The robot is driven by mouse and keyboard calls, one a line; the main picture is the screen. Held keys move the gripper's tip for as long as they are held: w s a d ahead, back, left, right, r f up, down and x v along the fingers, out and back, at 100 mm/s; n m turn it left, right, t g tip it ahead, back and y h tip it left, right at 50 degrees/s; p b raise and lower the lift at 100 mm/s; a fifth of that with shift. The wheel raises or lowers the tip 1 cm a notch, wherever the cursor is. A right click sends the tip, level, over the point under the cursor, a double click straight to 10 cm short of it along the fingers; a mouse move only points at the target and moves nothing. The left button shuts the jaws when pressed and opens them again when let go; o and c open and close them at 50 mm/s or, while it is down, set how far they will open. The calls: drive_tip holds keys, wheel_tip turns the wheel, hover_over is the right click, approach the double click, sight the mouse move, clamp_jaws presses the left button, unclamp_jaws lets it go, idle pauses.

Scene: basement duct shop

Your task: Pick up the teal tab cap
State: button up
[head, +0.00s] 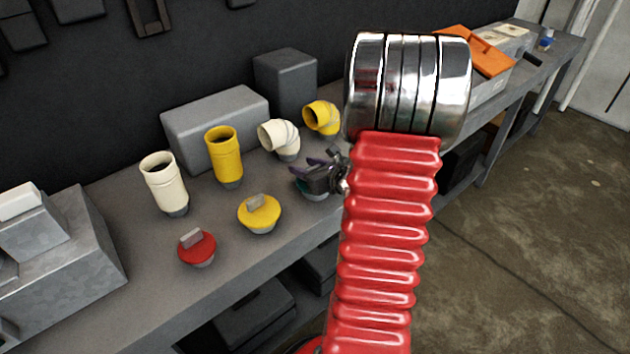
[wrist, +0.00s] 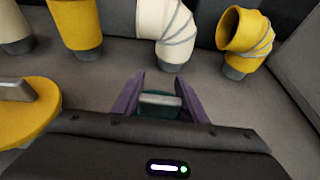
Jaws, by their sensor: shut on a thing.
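The teal tab cap (wrist: 160,112) shows in the wrist view between the purple fingers of my gripper (wrist: 160,98). Its grey tab stands between the fingers, which are shut on it. The lower part of the cap is hidden by the gripper body. In the head view my gripper (head: 325,172) is over the bench, to the right of the yellow tab cap (head: 262,217); the teal cap is mostly hidden there. I cannot tell whether the cap is clear of its grey stand. A red tab cap (head: 197,248) sits farther left.
Behind the caps stand a cream pipe (head: 163,182), a yellow pipe (head: 224,155), a cream elbow (head: 279,137) and a yellow elbow (head: 321,117). Grey blocks (head: 215,122) stand behind them. Bare bench (head: 120,310) lies along the front edge. An orange toolbox lid (head: 475,50) is at the far right.

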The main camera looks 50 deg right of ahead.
drive_tip(key=shift+r, duration=0.1)
wheel_tip(320, 180, up, 10)
idle(0.7)
idle(0.5)
